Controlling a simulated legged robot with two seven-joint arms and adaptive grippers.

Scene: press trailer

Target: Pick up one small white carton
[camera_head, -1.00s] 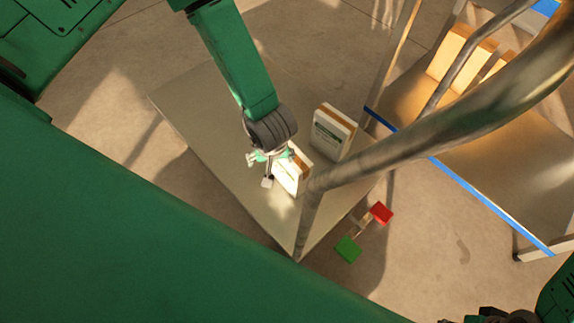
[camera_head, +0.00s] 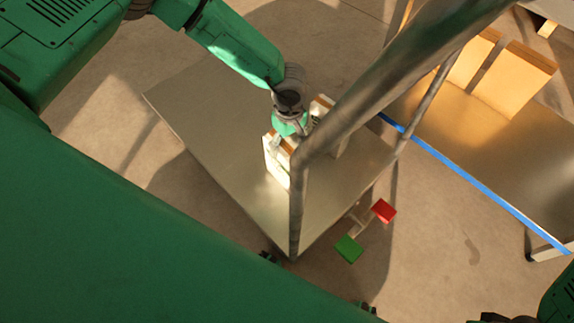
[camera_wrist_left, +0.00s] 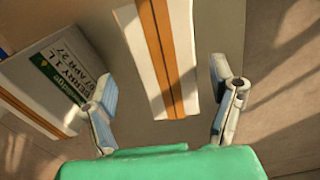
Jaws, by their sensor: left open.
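My left gripper (camera_head: 285,132) is open above the nearer small white carton (camera_head: 275,160), which stands on a low grey platform (camera_head: 195,105). In the left wrist view, the left gripper (camera_wrist_left: 162,78) has one finger on each side of a white carton with an orange-brown stripe (camera_wrist_left: 148,50). Gaps show between the fingers and this carton. A second white carton (camera_head: 320,106) stands just behind, partly hidden by the gripper and a metal tube. In the left wrist view, a carton with a printed label (camera_wrist_left: 45,85) sits close beside the left finger.
A thick metal tube (camera_head: 375,85) crosses in front of the platform and bends down beside the nearer carton. A blue-edged shelf (camera_head: 480,140) holding brown boxes (camera_head: 510,80) is at right. Red (camera_head: 383,210) and green (camera_head: 348,248) blocks lie low, near the platform's corner.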

